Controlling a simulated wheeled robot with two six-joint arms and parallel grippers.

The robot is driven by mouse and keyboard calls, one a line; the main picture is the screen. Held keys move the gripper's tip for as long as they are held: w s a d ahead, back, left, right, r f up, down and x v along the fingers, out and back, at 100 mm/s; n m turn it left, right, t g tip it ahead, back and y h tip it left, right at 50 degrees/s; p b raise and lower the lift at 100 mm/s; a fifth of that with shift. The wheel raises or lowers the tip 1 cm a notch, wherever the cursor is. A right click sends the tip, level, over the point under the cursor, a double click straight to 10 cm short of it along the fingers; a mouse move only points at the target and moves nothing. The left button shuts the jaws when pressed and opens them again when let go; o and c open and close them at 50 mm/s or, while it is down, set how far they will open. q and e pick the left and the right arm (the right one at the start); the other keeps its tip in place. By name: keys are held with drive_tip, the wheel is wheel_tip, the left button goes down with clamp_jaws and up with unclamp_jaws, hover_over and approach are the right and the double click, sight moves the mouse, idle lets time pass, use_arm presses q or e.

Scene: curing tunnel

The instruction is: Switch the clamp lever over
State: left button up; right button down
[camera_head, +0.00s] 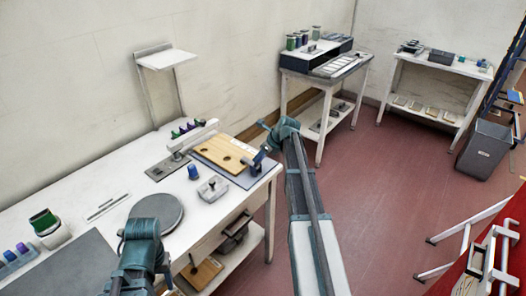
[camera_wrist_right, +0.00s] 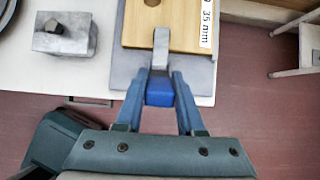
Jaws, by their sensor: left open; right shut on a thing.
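The clamp lever has a grey metal arm (camera_wrist_right: 161,48) and a blue end (camera_wrist_right: 160,90). It is at the right end of the wooden board (camera_head: 224,151), which lies on a grey plate (camera_head: 243,179). My right gripper (camera_head: 262,153) is shut on the lever's blue end. In the right wrist view my right gripper (camera_wrist_right: 160,92) has one finger on each side of the blue end, and the grey arm points away over the board. My left gripper (camera_head: 145,240) is at the lower left over the bench, apart from the lever; its fingertips are hard to make out.
A grey block with a knob (camera_head: 213,189), a blue cylinder (camera_head: 193,172) and a round grey disc (camera_head: 157,212) stand on the white bench (camera_head: 104,188). Red floor is open to the right.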

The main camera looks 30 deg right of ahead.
drive_tip(key=shift+w+a+r+g+p, duration=0.1)
drive_tip(key=shift+w+a+g+p, duration=0.1)
drive_tip(key=shift+w+g+p, duration=0.3)
drive_tip(key=shift+s, duration=0.1)
drive_tip(key=c, duration=0.5)
unclamp_jaws()
drive_tip(key=p+v, duration=0.8)
drive_tip(key=v, duration=0.1)
drive_tip(key=p+v, duration=0.4)
drive_tip(key=shift+a+r, duration=0.2)
drive_tip(key=shift+r, duration=0.3)
